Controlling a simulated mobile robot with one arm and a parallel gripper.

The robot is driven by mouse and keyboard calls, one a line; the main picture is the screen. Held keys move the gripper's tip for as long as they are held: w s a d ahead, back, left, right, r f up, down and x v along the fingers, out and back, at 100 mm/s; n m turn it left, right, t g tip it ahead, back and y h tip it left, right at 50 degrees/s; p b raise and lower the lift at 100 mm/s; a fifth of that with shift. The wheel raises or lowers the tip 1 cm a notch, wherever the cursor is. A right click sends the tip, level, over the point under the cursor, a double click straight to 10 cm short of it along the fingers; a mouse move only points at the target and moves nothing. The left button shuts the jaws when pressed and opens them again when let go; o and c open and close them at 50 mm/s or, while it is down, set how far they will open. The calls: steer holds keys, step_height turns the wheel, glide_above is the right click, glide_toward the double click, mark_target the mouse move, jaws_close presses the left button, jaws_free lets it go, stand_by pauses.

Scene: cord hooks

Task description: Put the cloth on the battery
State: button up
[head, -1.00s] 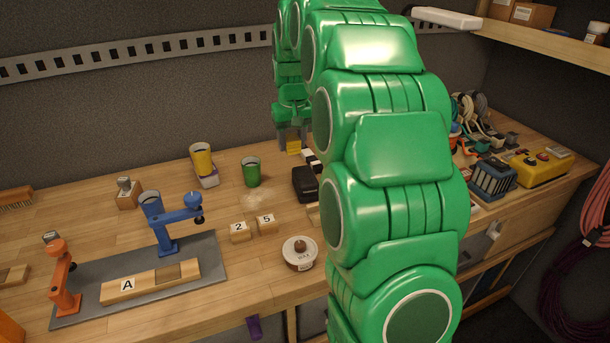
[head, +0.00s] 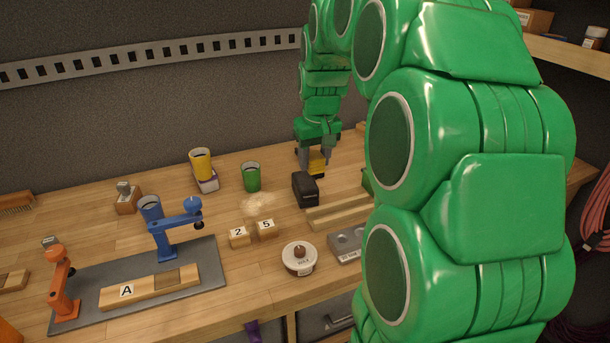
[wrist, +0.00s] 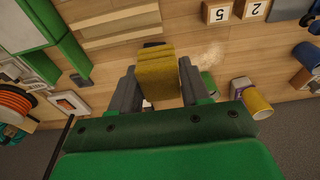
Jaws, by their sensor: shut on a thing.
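My gripper (head: 314,161) is shut on a yellow cloth (head: 317,167), just behind the black block-shaped thing (head: 305,189) on the bench, which looks like the battery. In the wrist view the folded cloth (wrist: 160,72) sits between the two grey fingers of my gripper (wrist: 158,88). A dark edge of the black block (wrist: 153,44) shows just past the cloth; the cloth hides the rest there. I cannot tell whether cloth and block touch.
A green cup (head: 251,177) and a yellow cup (head: 201,164) stand left of the gripper. Wooden rails (head: 340,212), blocks marked 2 (head: 239,237) and 5 (head: 266,229), and a round tin (head: 299,259) lie in front. My arm hides the bench's right side.

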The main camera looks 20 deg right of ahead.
steer(key=w+d+f, duration=0.2)
steer(key=w+f, duration=0.2)
steer(key=w, duration=0.4)
glide_above(304, 179)
steer(key=s, duration=0.1)
step_height(304, 179, down, 5)
steer(key=shift+r, duration=0.1)
steer(key=shift+w+f, duration=0.3)
steer(key=shift+f, duration=1.6)
steer(key=shift+f, duration=0.1)
steer(key=o, duration=1)
steer(key=shift+o, duration=0.2)
